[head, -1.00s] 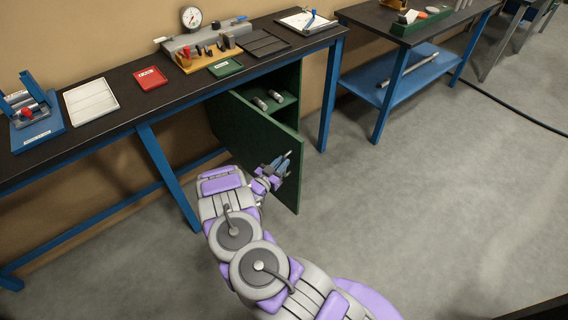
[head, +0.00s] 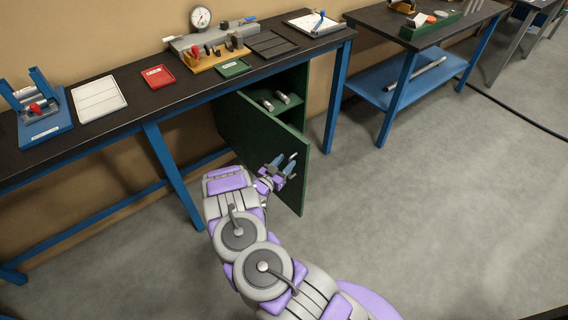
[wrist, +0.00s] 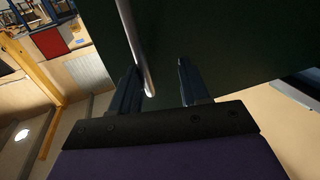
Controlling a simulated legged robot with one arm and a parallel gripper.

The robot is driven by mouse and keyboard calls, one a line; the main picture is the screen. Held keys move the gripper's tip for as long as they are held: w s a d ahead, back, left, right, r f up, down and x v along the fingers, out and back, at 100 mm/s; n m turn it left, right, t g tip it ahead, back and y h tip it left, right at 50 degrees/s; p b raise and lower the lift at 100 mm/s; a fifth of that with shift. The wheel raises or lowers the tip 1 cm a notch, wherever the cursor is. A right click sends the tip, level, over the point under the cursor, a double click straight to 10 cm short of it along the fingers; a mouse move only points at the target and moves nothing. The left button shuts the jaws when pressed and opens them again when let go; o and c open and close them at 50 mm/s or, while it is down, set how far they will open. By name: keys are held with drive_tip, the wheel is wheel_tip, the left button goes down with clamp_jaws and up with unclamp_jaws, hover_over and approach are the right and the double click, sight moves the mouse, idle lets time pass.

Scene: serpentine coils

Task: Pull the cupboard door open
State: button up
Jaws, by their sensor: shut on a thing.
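The green cupboard door (head: 262,140) hangs under the dark-topped bench and stands partly open, swung out toward me. Part of the inside shows above it, with a shelf (head: 290,104) carrying small grey cylinders. The door's pale metal handle (head: 293,156) is on its outer face near the free edge. In the wrist view the handle bar (wrist: 139,45) runs down between my fingers (wrist: 158,84), nearer the left one, with the dark door face behind. The exact finger contact is hard to see.
A blue bench leg (head: 173,165) stands left of my arm, and another leg (head: 338,100) right of the cupboard. A second blue-legged bench (head: 425,75) is at upper right. Open grey floor (head: 420,210) lies right of the door. A black cable crosses the far floor.

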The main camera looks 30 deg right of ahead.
idle(0.3)
drive_tip(key=p+v, duration=0.2)
drive_tip(key=v, duration=1.5)
drive_tip(key=shift+a, duration=0.2)
drive_tip(key=shift+f, duration=0.1)
